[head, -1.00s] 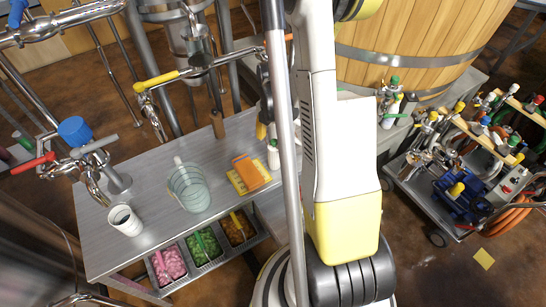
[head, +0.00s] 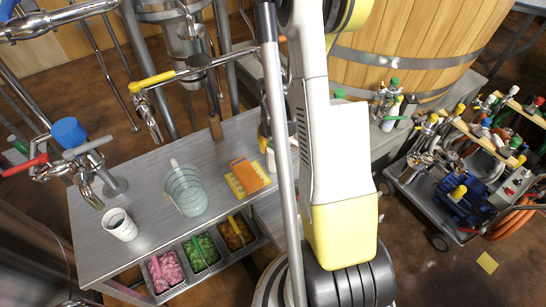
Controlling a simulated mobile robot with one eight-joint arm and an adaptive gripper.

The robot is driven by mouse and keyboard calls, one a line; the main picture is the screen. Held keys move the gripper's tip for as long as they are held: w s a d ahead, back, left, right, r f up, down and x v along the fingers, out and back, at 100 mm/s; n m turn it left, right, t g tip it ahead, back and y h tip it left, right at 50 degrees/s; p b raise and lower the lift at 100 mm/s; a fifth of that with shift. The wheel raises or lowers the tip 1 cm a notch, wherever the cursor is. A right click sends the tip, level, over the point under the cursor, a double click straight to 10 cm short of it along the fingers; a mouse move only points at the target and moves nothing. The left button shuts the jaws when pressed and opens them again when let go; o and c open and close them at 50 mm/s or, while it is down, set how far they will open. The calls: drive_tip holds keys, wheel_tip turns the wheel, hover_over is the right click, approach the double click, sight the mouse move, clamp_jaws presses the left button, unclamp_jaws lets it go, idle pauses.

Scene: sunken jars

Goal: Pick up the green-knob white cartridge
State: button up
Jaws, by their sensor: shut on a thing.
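My gripper is not visible; my arm's white and yellow links fill the middle of the head view and may hide it. A white cartridge with a green knob (head: 393,112) stands on the grey ledge beside the wooden vat, right of my arm. Another green knob (head: 339,94) just shows over the edge of my white link; its body is hidden. A small white bottle-like thing (head: 270,158) stands at the table's back right, partly behind the pole; its top is unclear. I cannot tell which cartridge is held.
The metal table (head: 140,195) carries a white cup (head: 119,225), a glass beaker (head: 185,192) and an orange block (head: 246,174) on a yellow piece. Bins of coloured pieces (head: 205,252) hang at its front. A loaded cart (head: 430,205) stands right. The wooden vat (head: 400,50) is behind.

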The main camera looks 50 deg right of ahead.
sight(272, 143)
wheel_tip(272, 143, up, 5)
drive_tip(key=p, duration=0.2)
drive_tip(key=shift+f+p, duration=0.15)
drive_tip(key=shift+p, duration=0.15)
clamp_jaws()
drive_tip(key=s+d+r+p, duration=0.4)
drive_tip(key=s+r+p, duration=0.3)
drive_tip(key=s+r, duration=0.3)
drive_tip(key=shift+s+d+r, duration=0.25)
drive_tip(key=shift+s+r, duration=0.15)
drive_tip(key=shift+r, duration=0.25)
